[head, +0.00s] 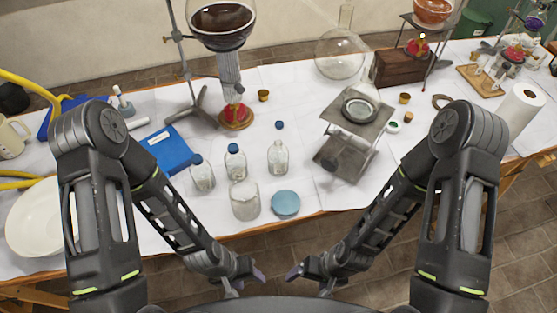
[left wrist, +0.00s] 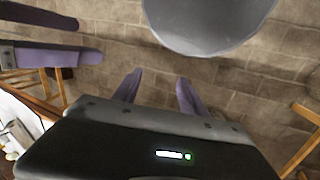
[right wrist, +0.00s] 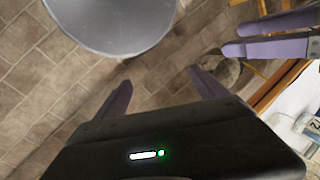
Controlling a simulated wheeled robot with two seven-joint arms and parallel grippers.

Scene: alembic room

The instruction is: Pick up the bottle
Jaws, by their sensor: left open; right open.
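Three small clear glass bottles stand on the white-covered table: one with a blue cap (head: 203,174) at the left, another blue-capped one (head: 236,164) in the middle, and an uncapped one (head: 278,158) at the right. Which one is meant I cannot tell. My left gripper (head: 246,283) is open and empty, low in front of the table edge; its fingers also show in the left wrist view (left wrist: 158,82). My right gripper (head: 309,281) is open and empty, close beside it, also seen in the right wrist view (right wrist: 160,80). Both are well short of the bottles.
A wide clear jar (head: 245,202) and a blue lid (head: 286,203) stand near the front edge. A blue box (head: 166,150) lies left, a metal jack stand (head: 328,155) with a flask right, and a white bowl (head: 33,225) at the far left.

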